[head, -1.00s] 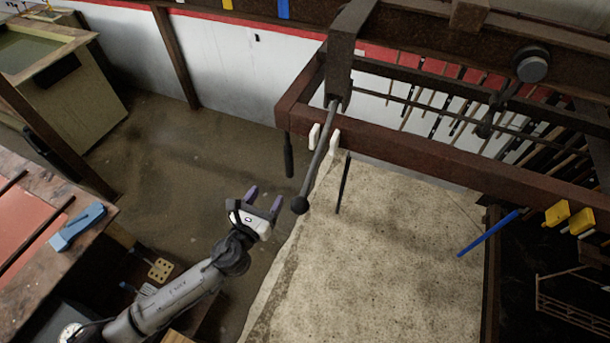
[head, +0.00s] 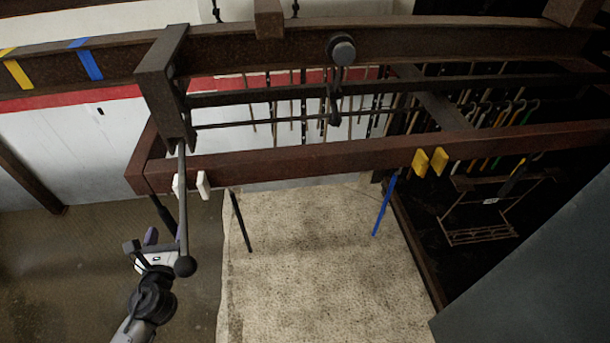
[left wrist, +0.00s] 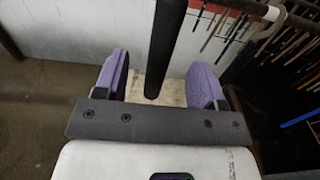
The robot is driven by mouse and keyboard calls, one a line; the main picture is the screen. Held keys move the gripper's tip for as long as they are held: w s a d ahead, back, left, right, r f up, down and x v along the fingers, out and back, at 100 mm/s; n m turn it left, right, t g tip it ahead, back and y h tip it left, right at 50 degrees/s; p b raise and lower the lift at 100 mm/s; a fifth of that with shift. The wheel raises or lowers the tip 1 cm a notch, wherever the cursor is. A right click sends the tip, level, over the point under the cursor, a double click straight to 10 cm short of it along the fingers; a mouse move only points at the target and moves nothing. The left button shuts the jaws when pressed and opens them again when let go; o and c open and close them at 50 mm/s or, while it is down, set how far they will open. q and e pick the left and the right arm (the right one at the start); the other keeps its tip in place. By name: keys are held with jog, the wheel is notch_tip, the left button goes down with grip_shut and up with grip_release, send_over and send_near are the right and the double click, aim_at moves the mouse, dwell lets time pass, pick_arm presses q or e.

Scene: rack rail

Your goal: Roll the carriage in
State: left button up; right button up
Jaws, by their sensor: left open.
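The dark red frame (head: 300,158), which seems to be the carriage, hangs below a rusty overhead beam (head: 230,55). A black grip (head: 162,212) hangs from its left end. A grey lever (head: 182,205) with a dark ball end hangs beside that grip. My left gripper (head: 155,245), with purple fingers, is open just below the grip and beside the lever, partly hidden by it. In the left wrist view a dark rod (left wrist: 165,45), probably the grip, comes down between the open fingers (left wrist: 160,85). I cannot tell its depth. My right gripper is not in view.
Another black rod (head: 240,222) and a blue rod (head: 383,205) hang below the frame. A pale speckled slab (head: 320,270) lies below. Tools hang in a dark bay (head: 500,110) at right.

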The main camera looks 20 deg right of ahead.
aim_at(169, 227)
pick_arm(q)
jog(key=shift+w+d, duration=0.1)
jog(key=shift+w, duration=0.45)
jog(key=shift+x, duration=1.2)
jog(key=shift+c, duration=0.2)
grip_shut()
